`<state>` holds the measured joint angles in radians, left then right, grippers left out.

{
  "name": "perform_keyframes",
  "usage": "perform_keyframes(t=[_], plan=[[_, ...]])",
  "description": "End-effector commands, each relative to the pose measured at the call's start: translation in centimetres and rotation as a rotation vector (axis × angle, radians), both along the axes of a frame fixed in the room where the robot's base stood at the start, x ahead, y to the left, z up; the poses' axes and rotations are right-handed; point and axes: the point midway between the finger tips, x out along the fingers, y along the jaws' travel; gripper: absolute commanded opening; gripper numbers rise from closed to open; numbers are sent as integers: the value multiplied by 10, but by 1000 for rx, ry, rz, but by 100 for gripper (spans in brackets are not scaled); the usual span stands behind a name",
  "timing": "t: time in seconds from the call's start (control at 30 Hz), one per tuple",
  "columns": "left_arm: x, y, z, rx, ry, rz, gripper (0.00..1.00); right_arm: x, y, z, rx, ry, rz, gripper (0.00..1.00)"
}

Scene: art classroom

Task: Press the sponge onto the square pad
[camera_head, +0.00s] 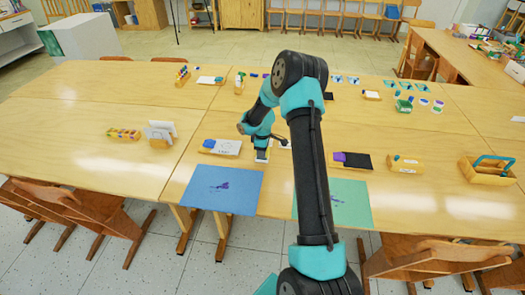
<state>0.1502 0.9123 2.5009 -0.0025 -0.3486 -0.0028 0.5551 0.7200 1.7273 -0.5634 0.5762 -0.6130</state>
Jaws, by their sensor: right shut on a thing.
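My right arm rises from the bottom middle and bends over the table. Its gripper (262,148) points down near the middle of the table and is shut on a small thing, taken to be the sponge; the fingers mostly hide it. A small pale square pad (262,157) shows right below the fingertips. Whether the held thing touches it is too small to tell. My left gripper is not in view.
A blue sheet (222,188) and a green sheet (350,203) with purple marks lie at the front edge. A white pad with a blue piece (221,147) is left of the gripper. A dark pad (357,162) and a wooden caddy (487,170) are right.

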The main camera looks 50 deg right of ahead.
Motion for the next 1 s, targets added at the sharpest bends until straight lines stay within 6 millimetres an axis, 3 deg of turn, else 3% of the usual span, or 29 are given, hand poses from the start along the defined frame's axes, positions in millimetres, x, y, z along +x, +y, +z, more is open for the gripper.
perform_keyframes(t=[0.27, 1.0], plan=[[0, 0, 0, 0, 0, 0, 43, -1, 1, 4, 2, 2, -1, 23], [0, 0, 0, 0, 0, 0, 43, 0, 0, 51, 0, 0, 0, 23]])
